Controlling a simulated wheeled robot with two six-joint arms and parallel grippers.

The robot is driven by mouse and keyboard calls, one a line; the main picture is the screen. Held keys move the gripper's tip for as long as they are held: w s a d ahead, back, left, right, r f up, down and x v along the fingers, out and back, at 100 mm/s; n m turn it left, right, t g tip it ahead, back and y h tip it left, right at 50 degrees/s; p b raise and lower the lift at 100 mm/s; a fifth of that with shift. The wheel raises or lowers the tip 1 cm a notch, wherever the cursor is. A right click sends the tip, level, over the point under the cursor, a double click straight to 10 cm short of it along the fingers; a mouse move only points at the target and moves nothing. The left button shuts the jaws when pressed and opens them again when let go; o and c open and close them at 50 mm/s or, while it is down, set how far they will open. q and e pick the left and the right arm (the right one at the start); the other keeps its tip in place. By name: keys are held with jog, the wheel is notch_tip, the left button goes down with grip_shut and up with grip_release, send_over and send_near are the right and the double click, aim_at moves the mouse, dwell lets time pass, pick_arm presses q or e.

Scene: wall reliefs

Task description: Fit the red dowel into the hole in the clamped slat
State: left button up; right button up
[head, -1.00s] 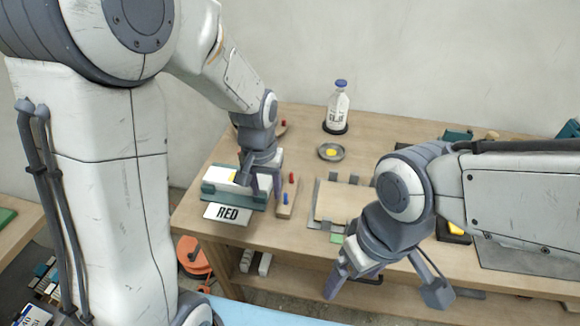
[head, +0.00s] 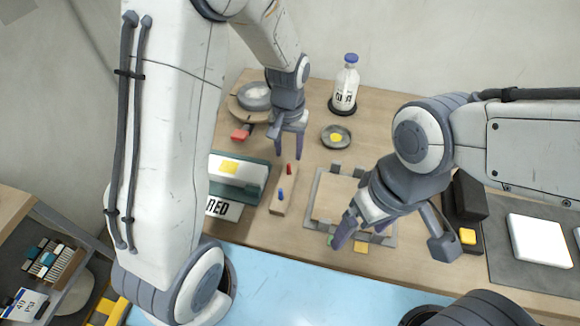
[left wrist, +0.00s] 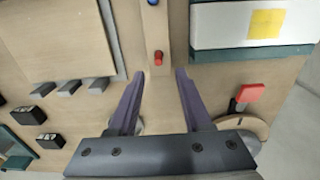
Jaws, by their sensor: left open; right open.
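The red dowel (head: 289,169) stands upright in a light wooden block (head: 282,203), behind a blue dowel (head: 281,192). In the left wrist view the red dowel (left wrist: 158,58) shows ahead of my open fingers, roughly between their lines. My left gripper (head: 288,156) is open and empty, just behind the red dowel. A white slat (head: 250,171) with a yellow square sits in a teal holder (head: 252,191), left of the block. I see no hole in it. My right gripper (head: 365,232) is open and empty near a flat wooden board (head: 325,205).
Grey pieces (head: 348,171) edge the board. A bottle (head: 346,82), a round dish (head: 336,136) and a red-topped piece (head: 241,132) stand farther back. Black blocks (head: 468,196) lie at the right.

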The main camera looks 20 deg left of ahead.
aim_at(289, 165)
pick_arm(q)
jog(key=shift+s+d+f+p, duration=0.1)
jog(key=shift+f+p, duration=0.1)
jog(key=shift+f, duration=0.8)
jog(key=shift+s+a+f+p, duration=0.1)
jog(key=shift+f+p, duration=0.1)
jog(key=shift+f, duration=0.8)
jog(key=shift+s+d+f+p, duration=0.1)
jog(key=shift+f+p, duration=0.1)
jog(key=shift+f, duration=0.8)
grip_shut()
